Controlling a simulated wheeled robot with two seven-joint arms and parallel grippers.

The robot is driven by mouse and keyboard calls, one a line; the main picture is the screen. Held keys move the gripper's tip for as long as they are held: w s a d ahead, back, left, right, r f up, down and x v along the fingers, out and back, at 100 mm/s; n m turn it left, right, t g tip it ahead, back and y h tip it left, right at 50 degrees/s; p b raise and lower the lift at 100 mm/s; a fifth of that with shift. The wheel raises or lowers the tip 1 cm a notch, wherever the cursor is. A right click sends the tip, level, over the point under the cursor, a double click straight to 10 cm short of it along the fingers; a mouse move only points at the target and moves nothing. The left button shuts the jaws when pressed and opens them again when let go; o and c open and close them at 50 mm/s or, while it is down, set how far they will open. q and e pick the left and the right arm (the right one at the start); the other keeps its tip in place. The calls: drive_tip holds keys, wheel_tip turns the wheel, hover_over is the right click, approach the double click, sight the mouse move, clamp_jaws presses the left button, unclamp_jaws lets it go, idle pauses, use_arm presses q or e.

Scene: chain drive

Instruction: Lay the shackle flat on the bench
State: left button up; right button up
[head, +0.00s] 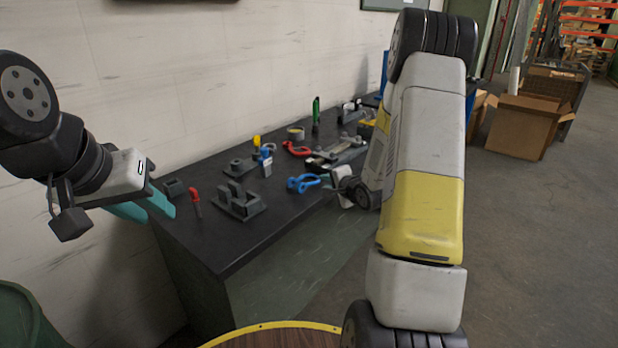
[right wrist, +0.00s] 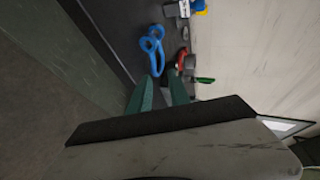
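A blue shackle (head: 303,184) is on or just above the dark bench, near its front edge; I cannot tell if it touches the top. In the head view my right arm partly hides this gripper. A red shackle (head: 297,148) lies farther back on the bench. My left gripper (head: 150,207) is open and empty, off the bench's left end.
The bench (head: 235,240) carries a grey block fixture (head: 240,202), a red-handled tool (head: 195,198), a green upright item (head: 316,112) and several small parts. A wall runs behind it. Cardboard boxes (head: 520,125) stand on the floor at right. The bench's near left corner is clear.

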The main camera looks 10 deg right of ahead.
drive_tip(key=s+a+r+n+g+h, duration=0.25)
drive_tip(key=s+r+n, duration=0.5)
drive_tip(key=r, duration=0.75)
drive_tip(key=s+a+r+n+g+y, duration=0.1)
drive_tip(key=s+a+r+n+g, duration=0.1)
drive_tip(key=s, duration=1.1)
drive_tip(key=s+a+r+n+g+y, duration=0.1)
drive_tip(key=s+a+n, duration=0.4)
drive_tip(key=s, duration=0.8)
wheel_tip(320, 180, up, 3)
drive_tip(key=shift+s+a+f+g, duration=0.2)
drive_tip(key=shift+a+g, duration=0.2)
drive_tip(key=shift+g, duration=0.25)
